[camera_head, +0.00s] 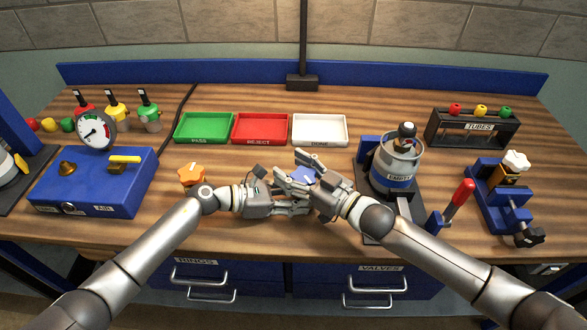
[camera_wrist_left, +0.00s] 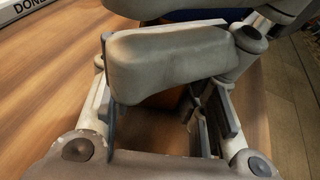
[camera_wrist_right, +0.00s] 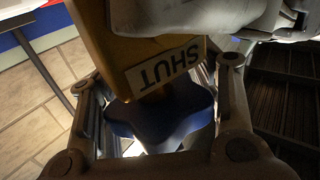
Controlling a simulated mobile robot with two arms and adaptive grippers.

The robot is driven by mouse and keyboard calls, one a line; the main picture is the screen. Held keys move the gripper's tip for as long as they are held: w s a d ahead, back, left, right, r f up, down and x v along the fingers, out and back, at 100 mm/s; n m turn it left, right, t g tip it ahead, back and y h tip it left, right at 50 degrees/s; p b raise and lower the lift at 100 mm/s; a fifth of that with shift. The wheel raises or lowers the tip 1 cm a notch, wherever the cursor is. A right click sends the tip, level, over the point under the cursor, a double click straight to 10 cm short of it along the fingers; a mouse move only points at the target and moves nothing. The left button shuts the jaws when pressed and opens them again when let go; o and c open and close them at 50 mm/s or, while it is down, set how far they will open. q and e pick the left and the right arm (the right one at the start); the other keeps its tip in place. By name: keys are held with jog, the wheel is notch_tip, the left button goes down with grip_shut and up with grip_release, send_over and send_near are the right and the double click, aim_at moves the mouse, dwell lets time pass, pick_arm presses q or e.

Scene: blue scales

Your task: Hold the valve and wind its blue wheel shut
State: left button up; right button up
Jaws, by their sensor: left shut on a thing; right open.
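The valve's yellow-orange body (camera_wrist_right: 98,28) with a white "SHUT" label fills the upper middle of the right wrist view. Its blue lobed wheel (camera_wrist_right: 165,118) lies below the label, between the fingers of my right gripper (camera_wrist_right: 160,105). In the head view a bit of the blue wheel (camera_head: 304,177) shows between the two hands. My left gripper (camera_head: 298,204) is shut on the valve above the table. My right gripper (camera_head: 290,170) is open, its fingers on either side of the wheel; I cannot tell whether they touch it.
Green (camera_head: 204,127), red (camera_head: 260,128) and white (camera_head: 320,129) trays stand behind the hands. An orange knob (camera_head: 191,174) and a blue gauge box (camera_head: 92,184) are at left. A grey canister (camera_head: 397,165), a red-handled lever (camera_head: 458,200) and a blue vise (camera_head: 490,200) stand at right.

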pick_arm(q)
jog(key=shift+f, duration=0.15)
jog(key=shift+a, duration=0.1)
pick_arm(e)
jog(key=c, duration=0.8)
jog(key=shift+c, duration=0.2)
